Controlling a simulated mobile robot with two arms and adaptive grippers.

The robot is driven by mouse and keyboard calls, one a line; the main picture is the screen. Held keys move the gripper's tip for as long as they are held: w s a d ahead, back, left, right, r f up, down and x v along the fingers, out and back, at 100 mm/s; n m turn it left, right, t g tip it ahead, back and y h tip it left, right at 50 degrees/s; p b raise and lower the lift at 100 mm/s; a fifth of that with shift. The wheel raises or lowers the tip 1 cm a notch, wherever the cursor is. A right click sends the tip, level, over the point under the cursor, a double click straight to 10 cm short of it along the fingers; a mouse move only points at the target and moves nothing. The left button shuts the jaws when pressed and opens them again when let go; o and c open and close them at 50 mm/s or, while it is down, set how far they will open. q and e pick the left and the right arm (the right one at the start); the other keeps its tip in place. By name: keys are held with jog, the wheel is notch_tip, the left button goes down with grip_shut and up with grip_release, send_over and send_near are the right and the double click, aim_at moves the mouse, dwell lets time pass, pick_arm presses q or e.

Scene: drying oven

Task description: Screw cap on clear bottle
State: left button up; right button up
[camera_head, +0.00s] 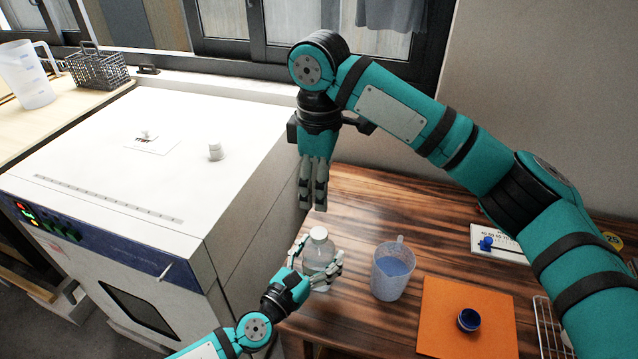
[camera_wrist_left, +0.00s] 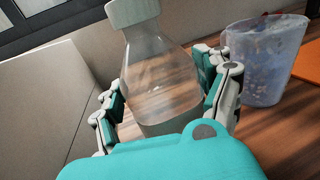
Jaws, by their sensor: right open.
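The clear bottle (camera_head: 319,252) stands upright on the wooden table near the oven; it also shows in the left wrist view (camera_wrist_left: 160,80). A pale cap (camera_head: 318,233) sits on its neck and shows at the top of the left wrist view (camera_wrist_left: 131,11); whether it is threaded tight cannot be told. My left gripper (camera_head: 318,262) is shut on the bottle, with fingers on both sides of its body. My right gripper (camera_head: 313,203) points down above the cap, apart from it. It is open and empty, its fingers seen nearly edge-on.
A beaker of blue liquid (camera_head: 393,269) stands close to the right of the bottle. A white drying oven (camera_head: 110,190) flanks the table at left. A wire rack (camera_head: 548,325) lies at right.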

pick_arm(q)
jog(key=o, duration=0.4)
jog(key=shift+c, duration=0.2)
jog(key=v, duration=1.2)
jog(key=shift+a, duration=0.1)
